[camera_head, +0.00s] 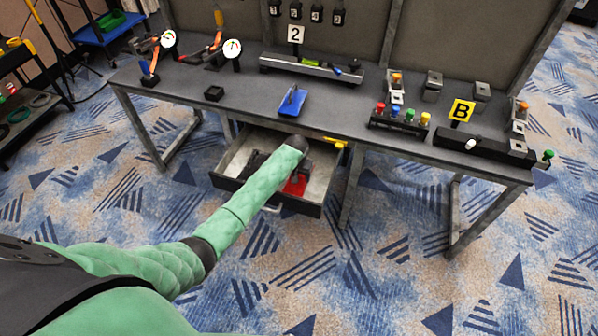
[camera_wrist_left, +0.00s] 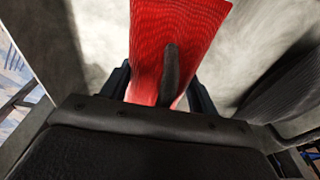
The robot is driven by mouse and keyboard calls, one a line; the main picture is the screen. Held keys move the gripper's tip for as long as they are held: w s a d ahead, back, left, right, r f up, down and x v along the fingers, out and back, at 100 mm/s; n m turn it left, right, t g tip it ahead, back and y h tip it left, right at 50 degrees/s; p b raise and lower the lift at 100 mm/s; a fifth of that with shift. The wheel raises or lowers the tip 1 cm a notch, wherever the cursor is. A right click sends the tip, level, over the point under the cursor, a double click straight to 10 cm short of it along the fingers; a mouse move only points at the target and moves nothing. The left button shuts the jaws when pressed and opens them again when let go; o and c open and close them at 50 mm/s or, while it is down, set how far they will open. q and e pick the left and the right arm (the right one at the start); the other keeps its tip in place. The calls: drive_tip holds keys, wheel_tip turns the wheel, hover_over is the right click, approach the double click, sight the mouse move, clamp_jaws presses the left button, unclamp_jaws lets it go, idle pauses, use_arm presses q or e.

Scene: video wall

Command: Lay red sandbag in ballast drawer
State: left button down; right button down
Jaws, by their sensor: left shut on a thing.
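The red sandbag (camera_head: 297,186) is inside the open ballast drawer (camera_head: 233,162), at its right part in the head view. My left gripper (camera_head: 301,170) reaches down into the drawer and is shut on the sandbag. In the left wrist view the red sandbag (camera_wrist_left: 180,45) sits between the fingers of my left gripper (camera_wrist_left: 160,95), over the pale drawer floor (camera_wrist_left: 105,30). Whether the bag touches the floor cannot be told. My forearm hides part of the drawer. My right gripper is not in view.
A dark ribbed item (camera_wrist_left: 285,95) lies in the drawer beside the red sandbag. The grey workbench top (camera_head: 340,105) overhangs the drawer's back, with a blue tray (camera_head: 292,103) near its front edge. Bench legs stand at both sides. The carpet in front is clear.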

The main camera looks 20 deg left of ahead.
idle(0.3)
use_arm(q)
drive_tip(key=shift+c, duration=2)
unclamp_jaws()
drive_tip(key=shift+r, duration=0.45)
drive_tip(key=r, duration=0.3)
drive_tip(key=s+r+b, duration=0.1)
drive_tip(key=r, duration=0.2)
drive_tip(key=r+b, duration=0.1)
drive_tip(key=r, duration=0.2)
drive_tip(key=shift+s+r, duration=0.3)
drive_tip(key=shift+r, duration=0.65)
drive_tip(key=shift+s+r, duration=0.1)
drive_tip(key=shift+r, duration=0.05)
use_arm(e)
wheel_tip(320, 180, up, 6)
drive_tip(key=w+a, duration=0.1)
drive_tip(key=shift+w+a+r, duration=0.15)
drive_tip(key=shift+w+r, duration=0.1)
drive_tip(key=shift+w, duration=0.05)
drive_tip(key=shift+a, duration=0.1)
